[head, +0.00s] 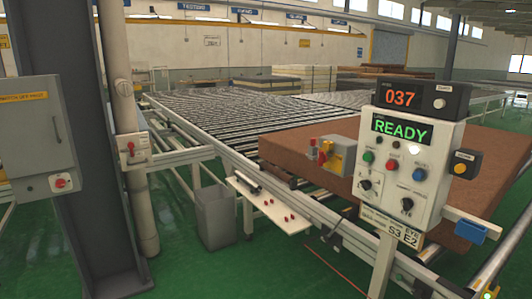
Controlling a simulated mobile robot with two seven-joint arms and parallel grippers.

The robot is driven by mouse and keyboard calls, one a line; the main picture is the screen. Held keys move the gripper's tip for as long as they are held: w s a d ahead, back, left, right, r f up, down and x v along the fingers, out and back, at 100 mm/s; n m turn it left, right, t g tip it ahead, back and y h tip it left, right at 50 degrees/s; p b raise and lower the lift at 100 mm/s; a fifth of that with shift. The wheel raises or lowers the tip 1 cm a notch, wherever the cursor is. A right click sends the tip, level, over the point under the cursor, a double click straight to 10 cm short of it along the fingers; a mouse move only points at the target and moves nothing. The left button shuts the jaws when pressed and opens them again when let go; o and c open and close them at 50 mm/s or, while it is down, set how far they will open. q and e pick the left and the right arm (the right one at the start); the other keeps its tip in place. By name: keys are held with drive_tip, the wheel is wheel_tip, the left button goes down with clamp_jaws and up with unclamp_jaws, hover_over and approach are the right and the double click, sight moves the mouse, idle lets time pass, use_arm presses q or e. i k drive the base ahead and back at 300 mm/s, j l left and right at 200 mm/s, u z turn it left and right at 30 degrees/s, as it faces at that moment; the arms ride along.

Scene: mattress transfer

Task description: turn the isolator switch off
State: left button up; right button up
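A grey electrical cabinet (32,137) with a yellow label is fixed at the left, beside a dark steel column. A red round knob on a light plate, which looks like a rotary switch (60,183), sits at its lower right corner. A small pale box with a red handle (130,148) is mounted on the white pipe right of the column. I cannot tell for certain which of these is the isolator switch, and the switch positions are too small to read. Neither of my grippers is in view.
A control panel (408,165) reading READY, with a 037 display (400,97) above it, stands at the right. Behind it a brown mattress (300,140) lies on the roller conveyor (210,125). A grey bin (215,217) stands below. Green floor (185,265) is open in front.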

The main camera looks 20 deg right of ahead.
sight(323, 157)
drive_tip(key=i+j+u, duration=0.15)
drive_tip(key=i+u, duration=0.2)
drive_tip(key=i, duration=0.95)
drive_tip(key=i+z, duration=0.35)
drive_tip(key=i+j+z, duration=0.15)
drive_tip(key=z, duration=0.2)
drive_tip(key=i+j+z, duration=0.55)
drive_tip(key=z, duration=0.2)
drive_tip(key=i+j+z, duration=0.3)
drive_tip(key=z, duration=0.2)
drive_tip(key=j, duration=0.1)
